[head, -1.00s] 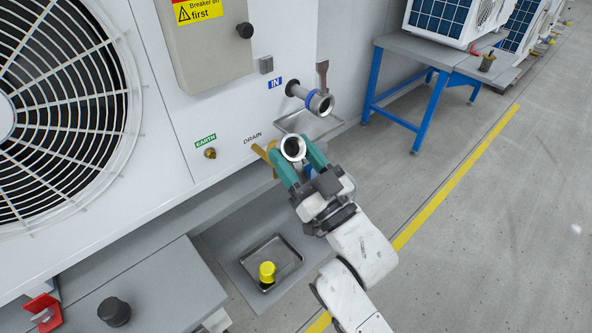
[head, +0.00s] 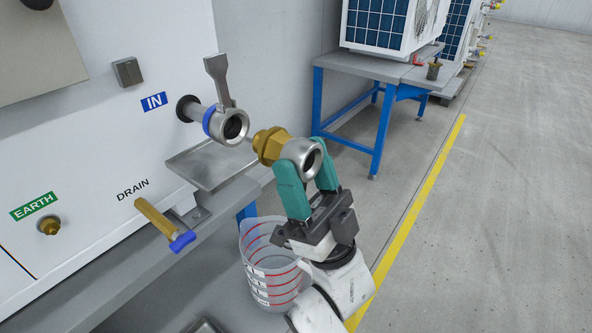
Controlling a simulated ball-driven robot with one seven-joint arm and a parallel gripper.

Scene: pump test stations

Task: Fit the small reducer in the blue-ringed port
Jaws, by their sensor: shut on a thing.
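The blue-ringed port (head: 231,124) is a short steel pipe under the IN label, with a blue ring (head: 208,120) and a grey lever standing up from it. Its open mouth faces right, toward my gripper. My gripper (head: 305,163) has teal fingers and is shut on the small reducer (head: 270,146), a fitting with a brass hex part and a steel ring end. The steel end sits between the fingers, and the brass end points left toward the port mouth. A small gap shows between them in this view; its depth is hard to judge.
A metal drip tray (head: 205,165) sits below the port. A brass DRAIN valve with a blue end (head: 160,222) sticks out lower left. A clear measuring jug (head: 268,265) stands below my gripper. A blue-legged table (head: 375,75) stands behind; floor at right is clear.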

